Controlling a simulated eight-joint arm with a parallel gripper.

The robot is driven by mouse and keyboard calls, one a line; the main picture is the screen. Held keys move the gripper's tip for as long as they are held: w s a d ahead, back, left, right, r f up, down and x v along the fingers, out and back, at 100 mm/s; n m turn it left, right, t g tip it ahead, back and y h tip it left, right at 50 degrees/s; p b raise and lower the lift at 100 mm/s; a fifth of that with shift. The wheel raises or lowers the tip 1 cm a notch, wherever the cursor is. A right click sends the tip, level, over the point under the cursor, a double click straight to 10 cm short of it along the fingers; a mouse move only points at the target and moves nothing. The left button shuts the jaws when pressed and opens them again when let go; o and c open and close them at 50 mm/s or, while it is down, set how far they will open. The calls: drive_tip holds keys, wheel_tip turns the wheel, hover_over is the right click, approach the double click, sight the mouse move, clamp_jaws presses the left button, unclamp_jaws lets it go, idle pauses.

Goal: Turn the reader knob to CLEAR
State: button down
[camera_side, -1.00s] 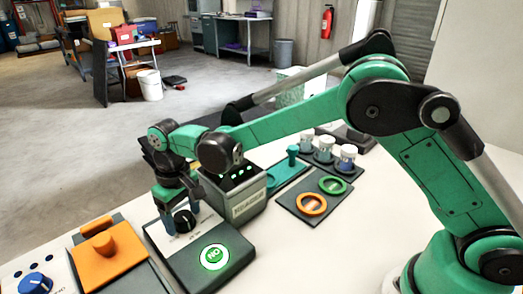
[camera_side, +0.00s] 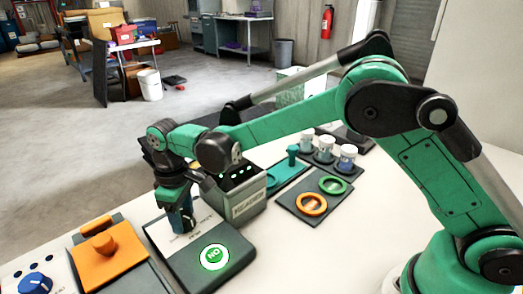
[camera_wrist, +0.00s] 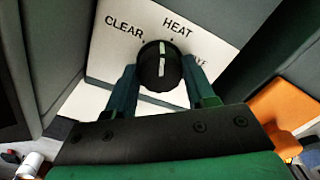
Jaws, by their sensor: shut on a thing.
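The black reader knob (camera_wrist: 153,66) sits between my fingers in the wrist view. Its white pointer line points nearly straight up, between the dots by CLEAR and HEAT. CLEAR is printed at upper left on the white label plate (camera_wrist: 105,62), HEAT at upper right. A third label at right is mostly hidden by a finger. My gripper (camera_wrist: 160,73) is shut on the knob. In the side view my gripper (camera_side: 180,219) is low over the dark panel, its fingers hiding most of the knob. The grey reader (camera_side: 247,207) stands just behind the panel.
A green-lit NO button (camera_side: 214,257) is on the same panel, right of my gripper. An orange lid with a handle (camera_side: 104,258) and a blue knob (camera_side: 36,284) lie left. Green and orange rings (camera_side: 312,204) and several white-capped jars (camera_side: 325,148) stand right.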

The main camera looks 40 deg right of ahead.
sight(182, 215)
drive_tip(key=n, duration=0.3)
drive_tip(key=shift+n, duration=2.3)
drive_tip(key=shift+c, duration=1.4)
unclamp_jaws()
drive_tip(key=shift+r, duration=2.85)
